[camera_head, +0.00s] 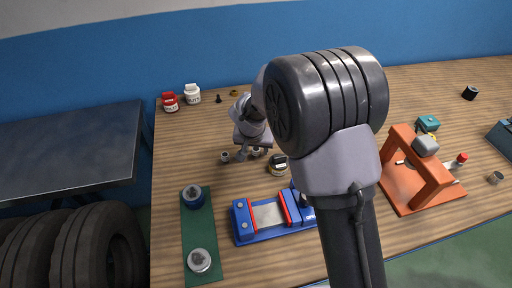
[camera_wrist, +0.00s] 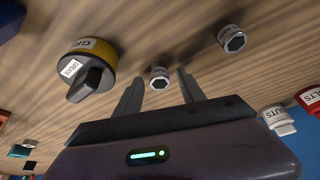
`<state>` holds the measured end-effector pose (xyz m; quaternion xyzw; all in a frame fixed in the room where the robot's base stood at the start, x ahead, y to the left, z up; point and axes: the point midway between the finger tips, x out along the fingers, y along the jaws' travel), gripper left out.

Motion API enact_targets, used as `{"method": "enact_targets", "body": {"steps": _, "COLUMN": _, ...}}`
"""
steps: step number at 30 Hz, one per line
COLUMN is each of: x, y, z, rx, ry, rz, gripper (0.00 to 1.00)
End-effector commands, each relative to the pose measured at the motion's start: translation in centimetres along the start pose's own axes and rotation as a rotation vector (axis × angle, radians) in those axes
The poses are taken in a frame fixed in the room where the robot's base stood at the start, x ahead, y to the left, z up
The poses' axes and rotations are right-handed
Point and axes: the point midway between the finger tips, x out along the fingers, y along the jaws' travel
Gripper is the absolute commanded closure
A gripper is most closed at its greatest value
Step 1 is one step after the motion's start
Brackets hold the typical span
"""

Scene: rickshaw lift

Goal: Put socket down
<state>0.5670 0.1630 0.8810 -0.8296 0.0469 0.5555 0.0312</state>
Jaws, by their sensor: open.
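My gripper (camera_wrist: 158,76) is open, its two fingers pointing at the wooden bench. A small silver socket (camera_wrist: 159,78) with a white label and a dark hex opening stands on the bench between the fingertips, with a gap showing on each side. In the head view my gripper (camera_head: 247,155) is low over the bench, and the socket (camera_head: 256,152) is partly hidden by it. A second, similar socket (camera_wrist: 231,39) stands apart from the fingers; it also shows in the head view (camera_head: 225,157).
A grease tin (camera_wrist: 92,66) with a black knob stands beside the fingers. Nuts (camera_head: 192,94) and bolts (camera_head: 169,101) jars stand at the back left. A blue vise (camera_head: 268,214), a green mat (camera_head: 198,236) and an orange press (camera_head: 420,178) occupy the front.

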Motion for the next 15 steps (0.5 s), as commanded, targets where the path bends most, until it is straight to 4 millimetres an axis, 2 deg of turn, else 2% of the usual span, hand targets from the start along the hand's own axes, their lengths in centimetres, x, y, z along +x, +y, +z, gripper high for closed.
{"method": "enact_targets", "body": {"steps": 3, "x": -3.7, "y": -0.1, "z": -0.3, "rx": -0.002, "ry": 0.005, "rz": -0.003, "gripper": 0.53}}
{"method": "enact_targets", "body": {"steps": 9, "x": -9.2, "y": -0.1, "z": -0.2, "rx": -0.001, "ry": 0.004, "rz": -0.003, "gripper": 0.53}}
{"method": "enact_targets", "body": {"steps": 12, "x": -10.8, "y": -0.1, "z": -0.2, "rx": 0.0, "ry": 0.003, "rz": -0.002, "gripper": 0.53}}
{"method": "enact_targets", "body": {"steps": 15, "x": -11.5, "y": -0.1, "z": -0.1, "rx": 0.0, "ry": 0.002, "rz": -0.001, "gripper": 0.53}}
